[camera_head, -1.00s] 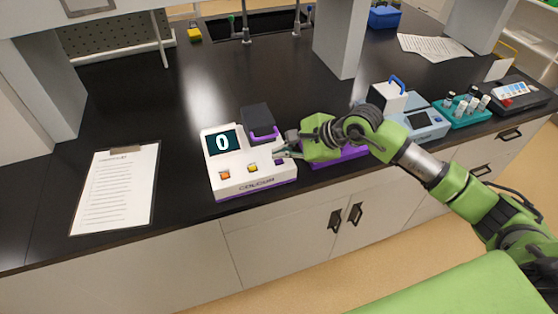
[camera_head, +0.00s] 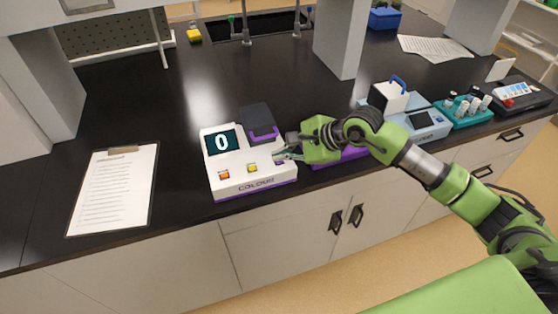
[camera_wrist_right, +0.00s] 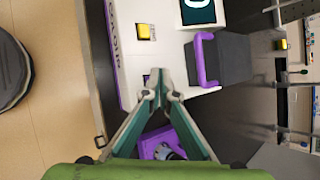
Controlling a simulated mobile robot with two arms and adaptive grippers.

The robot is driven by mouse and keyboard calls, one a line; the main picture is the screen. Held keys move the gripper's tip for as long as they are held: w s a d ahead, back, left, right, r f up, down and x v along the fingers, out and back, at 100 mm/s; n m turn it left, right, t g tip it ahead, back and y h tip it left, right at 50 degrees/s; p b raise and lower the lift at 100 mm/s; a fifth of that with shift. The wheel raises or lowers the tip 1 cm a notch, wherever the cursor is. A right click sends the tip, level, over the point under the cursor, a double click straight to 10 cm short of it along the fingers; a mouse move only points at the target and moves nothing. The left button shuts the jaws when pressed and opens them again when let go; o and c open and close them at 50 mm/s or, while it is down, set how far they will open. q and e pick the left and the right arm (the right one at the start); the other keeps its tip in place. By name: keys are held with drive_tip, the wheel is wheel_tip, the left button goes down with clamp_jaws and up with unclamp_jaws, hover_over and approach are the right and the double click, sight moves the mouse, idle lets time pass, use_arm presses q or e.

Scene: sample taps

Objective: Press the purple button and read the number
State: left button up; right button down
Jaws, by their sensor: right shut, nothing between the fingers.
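The white colour meter (camera_head: 240,172) stands on the black bench, and its screen (camera_head: 222,142) reads 0. An orange button (camera_head: 224,174) and a yellow button (camera_head: 252,167) are on its front. In the wrist view the yellow button (camera_wrist_right: 145,32) is clear, and a small purple button (camera_wrist_right: 147,78) shows partly beside my fingertips. My right gripper (camera_head: 282,156) is shut and empty at the meter's right end; in the wrist view its tips (camera_wrist_right: 160,92) partly cover the purple button. I cannot tell whether they touch it. My left gripper is not in view.
A dark lid with a purple handle (camera_head: 263,135) is at the meter's back right. A purple item (camera_wrist_right: 160,142) lies under my right gripper. A clipboard (camera_head: 113,190) lies left; a blue-grey instrument (camera_head: 422,122) and a teal vial rack (camera_head: 466,112) stand right. The bench behind the meter is clear.

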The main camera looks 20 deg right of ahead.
sight(281, 162)
drive_tip(key=shift+f+b, duration=0.3)
drive_tip(key=shift+r, duration=0.1)
idle(0.5)
drive_tip(key=shift+r, duration=0.75)
drive_tip(key=shift+p, duration=0.3)
drive_tip(key=shift+r+p, duration=1.05)
drive_tip(key=shift+r, duration=1.45)
